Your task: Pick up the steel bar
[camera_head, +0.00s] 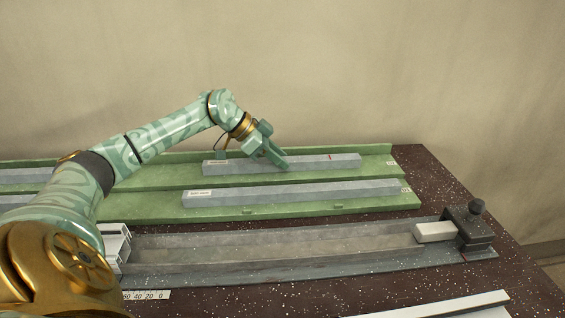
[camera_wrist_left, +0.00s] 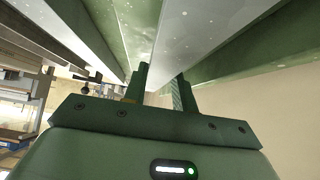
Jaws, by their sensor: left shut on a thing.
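A long grey metal bar (camera_head: 320,163) with a small white label and a red mark lies along the back channel of the green rack (camera_head: 300,211). My left gripper (camera_head: 274,158) reaches down onto it near its middle and is shut on it. In the left wrist view the fingers (camera_wrist_left: 163,82) stand on either side of the pale bar (camera_wrist_left: 190,40). I cannot tell whether the bar touches the rack floor. A second labelled grey bar (camera_head: 300,192) lies in the front channel. The labels are too small to read surely. My right gripper is not in view.
A long grey clamp bed (camera_head: 270,262) lies in front of the rack, with a dark clamp (camera_head: 470,228) and pale block (camera_head: 435,232) at its right end. A numbered scale (camera_head: 147,295) and a white strip (camera_head: 440,306) are nearer. The speckled bench top (camera_head: 425,175) shows at right.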

